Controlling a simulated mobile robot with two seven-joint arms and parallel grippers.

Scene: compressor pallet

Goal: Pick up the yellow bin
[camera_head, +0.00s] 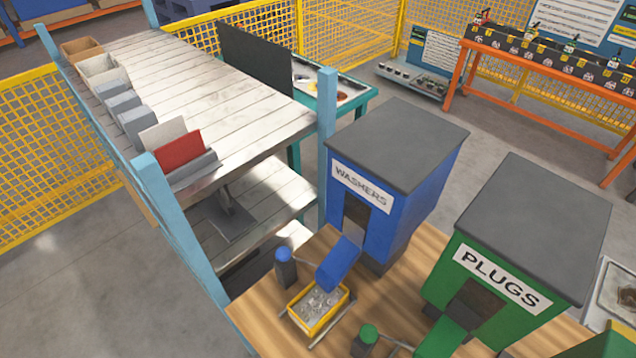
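The yellow bin (301,320) stands on a wooden worktop (262,317) at the bottom middle of the head view. It is a small open box with a yellow rim, filled with small silvery pieces. It sits below the blue chute (339,262) of the blue dispenser labelled WASHERS (412,205). Thin metal rails show beside the bin. Neither of my grippers is in view.
A green dispenser labelled PLUGS (515,300) stands to the right. A blue-knobbed lever (285,265) and a green-knobbed lever (368,340) flank the bin. A shelf rack with a plank top (215,85) and blue posts stands at left, close to the worktop.

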